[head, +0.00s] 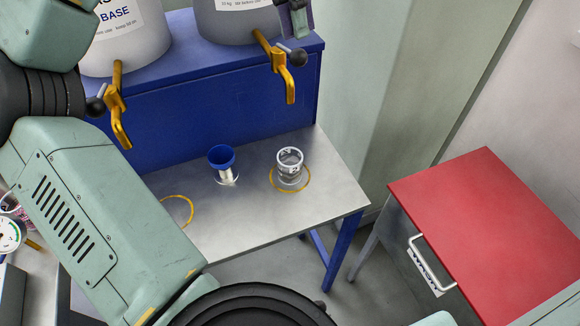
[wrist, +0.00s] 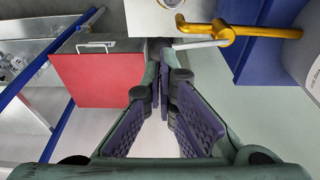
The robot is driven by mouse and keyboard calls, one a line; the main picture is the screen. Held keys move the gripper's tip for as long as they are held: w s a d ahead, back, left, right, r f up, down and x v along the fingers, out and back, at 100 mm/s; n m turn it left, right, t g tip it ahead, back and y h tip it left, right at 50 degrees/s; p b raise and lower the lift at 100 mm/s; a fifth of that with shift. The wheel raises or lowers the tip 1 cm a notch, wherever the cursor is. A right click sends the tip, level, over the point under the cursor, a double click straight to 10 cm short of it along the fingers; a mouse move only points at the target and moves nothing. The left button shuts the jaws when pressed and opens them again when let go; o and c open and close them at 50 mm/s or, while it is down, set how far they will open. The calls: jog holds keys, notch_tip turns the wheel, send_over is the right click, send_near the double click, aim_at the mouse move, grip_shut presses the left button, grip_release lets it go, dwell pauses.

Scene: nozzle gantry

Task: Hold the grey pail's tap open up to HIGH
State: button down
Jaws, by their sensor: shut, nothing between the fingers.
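The grey pail (head: 240,22) stands at the right of the blue shelf, cut off by the top edge. Its brass tap (head: 287,78) points down and has a lever with a black ball knob (head: 298,57). The tap also shows in the wrist view (wrist: 222,35), its pale lever running left to my fingertips. My gripper (head: 297,32) is shut and empty, its tip just above or against the knob; contact is unclear.
A pail labelled BASE (head: 128,40), with its own brass tap (head: 118,105), stands at the left. A blue funnel-like cup (head: 222,158) stands on the metal table (head: 240,222). A red-topped cabinet (head: 490,215) is at the right, with floor between.

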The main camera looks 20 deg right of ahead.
aim_at(297, 49)
jog(key=shift+f, duration=0.1)
dwell(0.4)
jog(key=shift+f+b, duration=0.95)
jog(key=shift+f, duration=0.95)
notch_tip(297, 49, up, 2)
jog(key=p, duration=0.3)
jog(key=shift+r, duration=1.05)
jog(key=shift+r, duration=2.5)
